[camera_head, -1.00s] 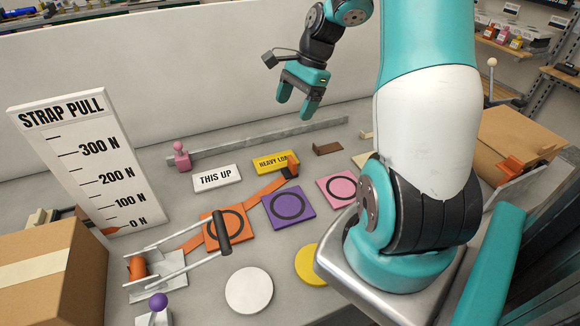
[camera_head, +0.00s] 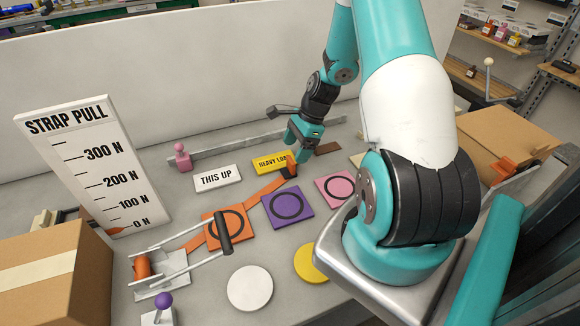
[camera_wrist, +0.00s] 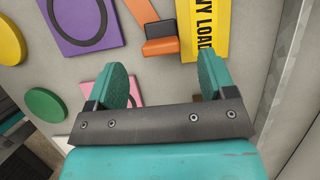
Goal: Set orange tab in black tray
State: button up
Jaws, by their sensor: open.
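I cannot make out a piece that is clearly a loose orange tab. The orange things are a flat orange square with a black ring (camera_head: 222,229) and an orange strap (camera_head: 266,187) ending in a raised orange end piece (camera_head: 291,167). That end piece shows in the wrist view (camera_wrist: 160,46) just beyond my fingers. No black tray is visible. My gripper (camera_head: 303,150) is low near the yellow HEAVY LOAD plate (camera_head: 270,163). In the wrist view my gripper (camera_wrist: 164,80) is open, with bare grey table between its fingers.
A purple square (camera_head: 288,206), pink square (camera_head: 337,188), yellow disc (camera_head: 311,263) and white disc (camera_head: 250,288) lie nearby. A THIS UP plate (camera_head: 218,178), metal rail (camera_head: 230,142) and strap ratchet (camera_head: 160,270) also occupy the table. Cardboard boxes (camera_head: 50,285) stand at the sides.

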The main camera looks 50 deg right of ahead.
aim_at(290, 160)
jog(key=p+x, duration=0.2)
jog(key=x, duration=0.3)
jog(key=shift+c, duration=0.4)
jog(key=c, duration=1)
